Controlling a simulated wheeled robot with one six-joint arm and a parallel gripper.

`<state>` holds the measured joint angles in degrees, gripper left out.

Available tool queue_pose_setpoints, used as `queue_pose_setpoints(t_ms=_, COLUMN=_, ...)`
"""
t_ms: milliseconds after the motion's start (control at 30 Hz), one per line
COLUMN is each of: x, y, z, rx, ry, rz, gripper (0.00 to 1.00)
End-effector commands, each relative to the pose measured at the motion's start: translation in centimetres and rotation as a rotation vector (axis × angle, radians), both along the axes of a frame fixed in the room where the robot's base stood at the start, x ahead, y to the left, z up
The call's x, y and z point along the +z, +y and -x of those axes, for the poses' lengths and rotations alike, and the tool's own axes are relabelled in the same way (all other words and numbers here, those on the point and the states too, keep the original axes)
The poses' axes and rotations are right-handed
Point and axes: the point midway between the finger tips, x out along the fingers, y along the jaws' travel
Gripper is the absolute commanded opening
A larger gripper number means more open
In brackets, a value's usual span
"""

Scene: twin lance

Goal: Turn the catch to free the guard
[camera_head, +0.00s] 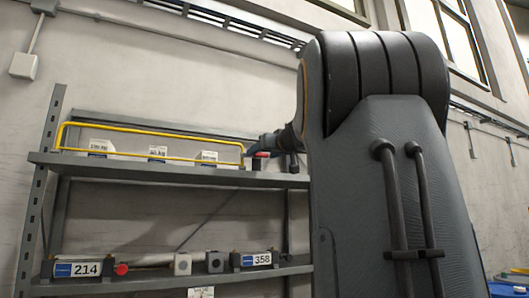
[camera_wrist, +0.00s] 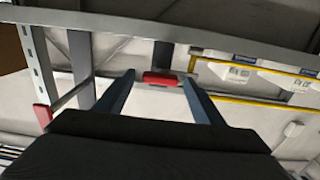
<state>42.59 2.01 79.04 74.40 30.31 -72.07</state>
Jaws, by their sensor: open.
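The guard is a yellow rail (camera_head: 150,132) along the front of the upper shelf, in front of several labelled pale items. It also shows at the right of the wrist view (camera_wrist: 262,95). A small red catch (camera_head: 262,155) sits at the guard's right end in the head view. In the wrist view the red catch (camera_wrist: 160,79) lies between the fingertips of my gripper (camera_wrist: 158,81), whose two fingers are apart. I cannot tell whether either finger touches it. In the head view my gripper (camera_head: 268,143) is at the catch, partly hidden behind my arm.
The grey upper shelf (camera_head: 180,174) runs below the guard. The lower shelf holds units marked 214 (camera_head: 85,269) and 358 (camera_head: 255,260), plus small grey blocks. Another red piece (camera_wrist: 43,115) shows at the left of the wrist view.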

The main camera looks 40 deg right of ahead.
Motion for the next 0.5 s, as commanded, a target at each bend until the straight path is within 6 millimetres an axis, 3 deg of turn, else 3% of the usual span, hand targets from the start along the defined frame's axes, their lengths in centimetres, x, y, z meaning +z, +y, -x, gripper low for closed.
queue_pose_setpoints(t_ms=133, x=-0.02, y=-0.01, z=0.02, rx=0.0, ry=0.0, rz=0.0, gripper=0.61)
queue_pose_setpoints(t_ms=367, x=-0.02, y=-0.01, z=0.04, rx=0.0, ry=0.0, rz=0.0, gripper=0.22)
queue_pose_setpoints(t_ms=500, x=-0.02, y=-0.02, z=0.06, rx=0.0, ry=-0.001, rz=-0.003, gripper=0.21)
